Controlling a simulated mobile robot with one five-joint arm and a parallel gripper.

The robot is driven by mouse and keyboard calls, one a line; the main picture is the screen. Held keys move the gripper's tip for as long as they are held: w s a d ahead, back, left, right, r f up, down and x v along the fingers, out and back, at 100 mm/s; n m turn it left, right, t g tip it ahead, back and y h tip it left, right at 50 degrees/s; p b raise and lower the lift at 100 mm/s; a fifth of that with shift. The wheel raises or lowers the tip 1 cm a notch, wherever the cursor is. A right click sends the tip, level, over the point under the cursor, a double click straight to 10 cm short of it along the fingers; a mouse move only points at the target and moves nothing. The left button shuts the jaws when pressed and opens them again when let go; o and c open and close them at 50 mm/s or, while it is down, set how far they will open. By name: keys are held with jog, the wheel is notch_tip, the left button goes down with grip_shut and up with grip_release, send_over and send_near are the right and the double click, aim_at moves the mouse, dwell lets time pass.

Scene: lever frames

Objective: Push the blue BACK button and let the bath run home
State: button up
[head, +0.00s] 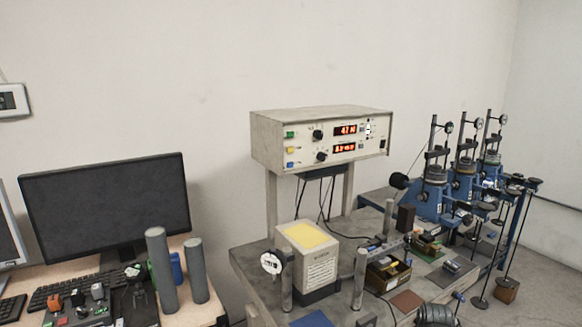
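A beige control box (320,142) stands raised on legs at the back of the grey bench. Its front has a column of small coloured buttons at the left: a green button (290,134), a yellow button (291,150) and a blue button (291,165) at the bottom. Any lettering by them is too small to read. Two red displays (345,130) are lit, with black knobs to their left. A dark open-topped box (388,276) sits among the bench apparatus; I cannot tell whether it is the bath. My gripper is not seen in this view.
A yellow-topped box (308,240) and a round dial gauge (272,262) stand on the bench below the control box. Blue test rigs (435,198) fill its right end. A monitor (105,208) and two grey cylinders (161,270) stand on the desk at left.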

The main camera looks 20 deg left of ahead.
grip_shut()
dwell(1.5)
